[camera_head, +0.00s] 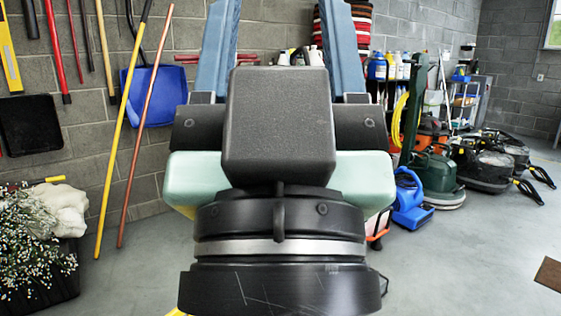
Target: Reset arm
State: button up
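My gripper (279,22) fills the centre of the head view, close to the camera. Its two blue-grey fingers rise to the top edge of the picture and stand wide apart. Background shows between them and I see nothing held there. The fingers' ends are at or past the top edge. Below the fingers are my black wrist block, pale green side parts and a round black joint with a silver band. They hide the middle of the room.
A blue dustpan (152,97) and long poles lean on the left wall. White flowers (30,250) stand at lower left. At right are a blue blower (410,202), a green floor machine (434,165) and black machines (490,160). A red-and-black stack (357,25) shows behind. Right floor is open.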

notch_tip(320, 180, up, 34)
jog(key=p, duration=3.2)
jog(key=shift+r, duration=0.2)
jog(key=shift+c, duration=0.7)
